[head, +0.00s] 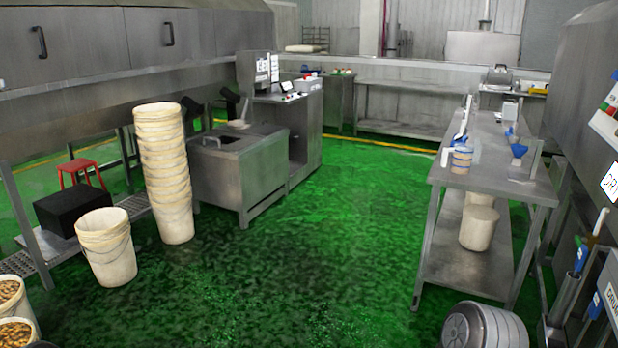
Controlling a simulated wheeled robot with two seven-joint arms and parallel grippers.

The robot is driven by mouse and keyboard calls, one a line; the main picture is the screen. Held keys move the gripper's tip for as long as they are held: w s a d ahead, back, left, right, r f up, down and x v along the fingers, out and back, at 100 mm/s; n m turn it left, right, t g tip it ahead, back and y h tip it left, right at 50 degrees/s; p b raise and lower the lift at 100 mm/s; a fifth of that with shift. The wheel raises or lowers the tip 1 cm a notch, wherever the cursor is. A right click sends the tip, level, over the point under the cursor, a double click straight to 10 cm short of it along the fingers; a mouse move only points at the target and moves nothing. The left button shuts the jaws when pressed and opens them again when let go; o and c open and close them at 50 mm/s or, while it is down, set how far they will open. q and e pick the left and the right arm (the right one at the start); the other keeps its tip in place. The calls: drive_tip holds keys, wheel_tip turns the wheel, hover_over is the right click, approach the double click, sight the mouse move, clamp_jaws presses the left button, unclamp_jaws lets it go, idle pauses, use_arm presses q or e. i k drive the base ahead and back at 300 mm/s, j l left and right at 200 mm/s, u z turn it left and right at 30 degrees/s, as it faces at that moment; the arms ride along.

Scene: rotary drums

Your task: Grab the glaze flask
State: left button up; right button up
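I cannot pick out the glaze flask with certainty. A small blue-and-cream container (461,161) stands near the front left corner of the steel table (500,182) at the right. A pale, jug-like container (478,229) stands on that table's lower shelf. Labels on both are too small to read, so I cannot tell whether either is the flask. Neither of my grippers shows in the head view.
Wet green floor lies open through the middle. A tall bucket stack (166,180) and a shorter one (106,250) stand at the left. A steel cabinet (240,175) stands behind them. A round metal drum (487,328) sits at the bottom right, before the table.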

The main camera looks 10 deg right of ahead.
sight(476, 160)
drive_tip(key=i+z, duration=0.3)
drive_tip(key=i, duration=0.25)
drive_tip(key=i+j+z, duration=0.25)
drive_tip(key=i, duration=0.25)
drive_tip(key=i+j+z, duration=0.3)
drive_tip(key=i, duration=0.2)
drive_tip(key=i+j+z, duration=0.1)
drive_tip(key=i+z, duration=0.3)
drive_tip(key=i+j+z, duration=0.3)
drive_tip(key=i+z, duration=0.15)
drive_tip(key=i, duration=1.35)
drive_tip(key=u, duration=1.5)
